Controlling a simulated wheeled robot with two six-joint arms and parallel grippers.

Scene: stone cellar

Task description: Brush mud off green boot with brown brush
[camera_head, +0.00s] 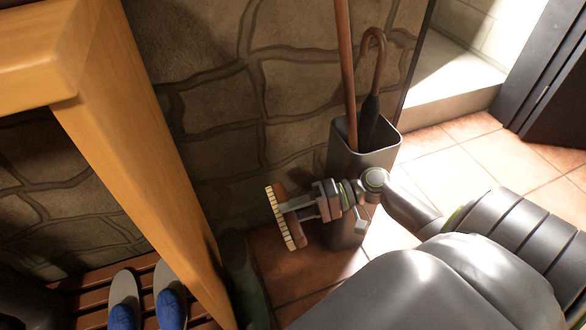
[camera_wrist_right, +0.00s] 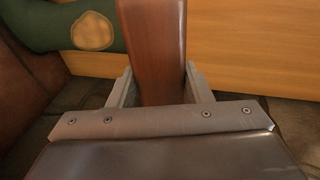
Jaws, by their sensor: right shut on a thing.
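My right gripper (camera_head: 303,209) is shut on the brown brush (camera_head: 286,216), whose pale bristles face left in the head view. In the right wrist view the brush's brown wooden back (camera_wrist_right: 152,50) stands between the two fingers of the gripper (camera_wrist_right: 150,85). The green boot (camera_head: 244,280) stands low beside the wooden post, left of and below the brush, partly hidden. In the right wrist view the boot (camera_wrist_right: 30,28) shows at upper left with a round tan mud patch (camera_wrist_right: 94,31). The brush appears apart from the boot. My left gripper is out of view.
A wooden bench or table leg (camera_head: 150,150) rises close left of the brush. A dark bin (camera_head: 362,155) with an umbrella and a stick stands behind my right wrist. Blue-lined shoes (camera_head: 170,300) sit on a slatted rack (camera_head: 88,303). Tiled floor (camera_head: 480,165) is clear at right.

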